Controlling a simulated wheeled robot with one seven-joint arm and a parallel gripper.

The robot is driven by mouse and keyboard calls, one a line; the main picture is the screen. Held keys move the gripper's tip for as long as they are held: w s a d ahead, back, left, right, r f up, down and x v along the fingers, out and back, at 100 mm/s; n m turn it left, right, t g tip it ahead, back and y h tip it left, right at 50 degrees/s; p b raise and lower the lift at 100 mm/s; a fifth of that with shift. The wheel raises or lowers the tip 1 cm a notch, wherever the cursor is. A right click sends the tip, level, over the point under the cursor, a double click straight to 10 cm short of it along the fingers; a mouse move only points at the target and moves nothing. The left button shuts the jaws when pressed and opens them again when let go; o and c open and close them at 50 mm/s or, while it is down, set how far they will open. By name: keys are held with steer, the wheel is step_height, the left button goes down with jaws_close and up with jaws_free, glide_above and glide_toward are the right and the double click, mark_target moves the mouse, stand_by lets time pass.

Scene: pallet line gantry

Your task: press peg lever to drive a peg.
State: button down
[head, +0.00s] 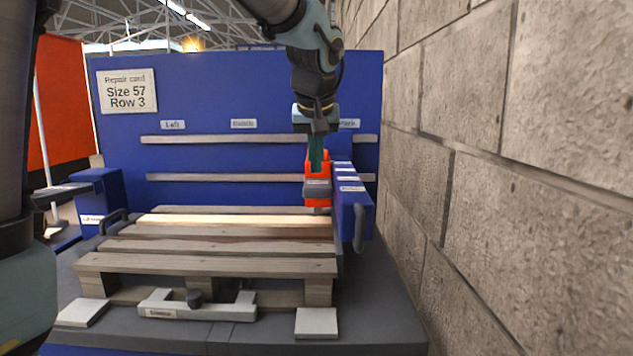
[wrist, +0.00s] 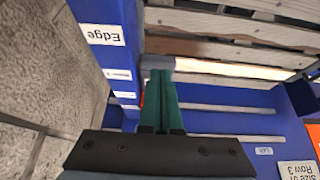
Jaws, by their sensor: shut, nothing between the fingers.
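An orange-red fitting (head: 319,166) with a grey labelled block (head: 317,188) stands at the right end of the pallet, beside a blue post. I take it for the peg lever, but its label is too small to read. My gripper (head: 317,170) points down with its green fingers shut and empty, right at this fitting. In the wrist view, the closed fingertips (wrist: 158,76) meet or overlap the grey block (wrist: 157,62); I cannot tell whether they touch. A bit of orange-red (wrist: 142,101) shows beside the fingers. No peg is clearly visible.
A wooden pallet (head: 215,246) with one paler board lies on the grey bench. The blue post (head: 362,196) and a block wall (head: 500,130) are close on the right.

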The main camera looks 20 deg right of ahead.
steer(key=shift+v, duration=1.35)
steer(key=shift+s+a+f, duration=0.1)
steer(key=shift+s, duration=0.05)
steer(key=w+a+f+n+g+y+p, duration=0.1)
steer(key=a+f, duration=0.6)
steer(key=a, duration=0.3)
steer(key=w+a+f+n+g+y+p, duration=0.1)
steer(key=w+a+f, duration=0.1)
steer(key=a+f, duration=0.6)
steer(key=s+a+f+n, duration=0.1)
steer(key=s+a+f, duration=0.2)
steer(key=a, duration=0.4)
steer(key=s+a+f+g+p, duration=0.1)
steer(key=s+a+f, duration=0.2)
steer(key=s+a, duration=0.2)
steer(key=a, duration=0.3)
steer(key=shift+s+a+f+n+g, duration=0.15)
steer(key=shift+a+f+n+g, duration=0.15)
steer(key=shift+n, duration=0.1)
steer(key=shift+d, duration=0.1)
